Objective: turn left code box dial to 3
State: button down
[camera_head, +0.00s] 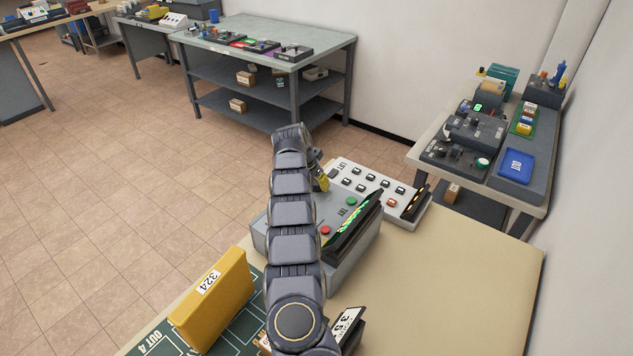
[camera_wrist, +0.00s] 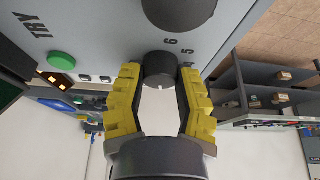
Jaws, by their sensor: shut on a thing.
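The code box (camera_head: 341,217) is a grey box on the tan table in the head view, with red and green buttons and a lit panel on its right side. In the wrist view its grey face (camera_wrist: 100,25) shows a green button, the word TRY, and dial numbers including 5 and 6. My gripper (camera_wrist: 160,80), with yellow fingers, is shut on a dark round dial (camera_wrist: 160,66). A second dark dial (camera_wrist: 165,10) shows at the top edge, apart from the fingers. In the head view my gripper (camera_head: 321,180) is over the box's far edge and hides the dials. The held dial's setting is unclear.
A white button panel (camera_head: 378,185) stands behind the code box. A yellow box (camera_head: 213,300) marked 324 is at front left, with a green board (camera_head: 165,338) near it. The tan tabletop (camera_head: 450,290) is clear at right. A side table with devices (camera_head: 475,130) stands behind.

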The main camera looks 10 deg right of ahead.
jog(key=shift+n, duration=0.3)
jog(key=n+y, duration=0.1)
jog(key=n, duration=0.1)
jog(key=shift+d+n+t, duration=0.1)
jog(key=shift+n+t, duration=0.2)
jog(key=shift+t, duration=0.1)
jog(key=shift+n+t+y, duration=0.3)
jog(key=shift+n+y, duration=0.5)
jog(key=shift+n, duration=1.4)
jog(key=c, duration=0.6)
grip_release()
